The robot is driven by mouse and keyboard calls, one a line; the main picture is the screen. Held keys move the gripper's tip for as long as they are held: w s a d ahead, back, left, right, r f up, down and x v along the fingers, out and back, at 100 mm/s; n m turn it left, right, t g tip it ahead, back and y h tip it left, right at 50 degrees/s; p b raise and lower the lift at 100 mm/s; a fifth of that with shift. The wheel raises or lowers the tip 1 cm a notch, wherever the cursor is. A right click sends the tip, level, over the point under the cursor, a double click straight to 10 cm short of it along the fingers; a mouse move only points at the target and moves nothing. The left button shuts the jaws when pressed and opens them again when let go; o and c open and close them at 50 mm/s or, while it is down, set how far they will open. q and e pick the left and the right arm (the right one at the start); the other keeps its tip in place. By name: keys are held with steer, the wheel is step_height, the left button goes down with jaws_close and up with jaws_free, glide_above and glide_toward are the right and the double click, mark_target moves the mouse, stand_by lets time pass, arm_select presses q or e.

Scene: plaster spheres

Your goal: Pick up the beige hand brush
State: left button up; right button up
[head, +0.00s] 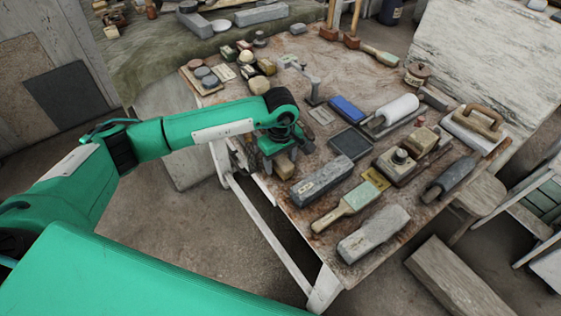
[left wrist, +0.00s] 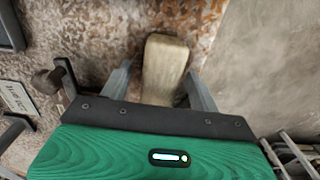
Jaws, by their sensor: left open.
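The beige hand brush (left wrist: 164,68) shows in the left wrist view as a worn, pale block lying on the stained table. In the head view only a small part of it (head: 284,168) shows, below my left gripper (head: 279,155) near the table's left edge. My left gripper is open. In the left wrist view its two fingers (left wrist: 158,84) stand either side of the brush, with a visible gap at each side. The brush's near end is hidden behind the gripper body. My right gripper is not in view.
A metal stand (head: 314,90) and a dark tray (head: 350,143) are behind. Floor shows beyond the table's left edge.

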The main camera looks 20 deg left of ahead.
mark_target(281, 158)
arm_select(q)
steer(key=c, duration=1.1)
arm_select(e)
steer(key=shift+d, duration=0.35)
arm_select(q)
steer(key=shift+r, duration=0.1)
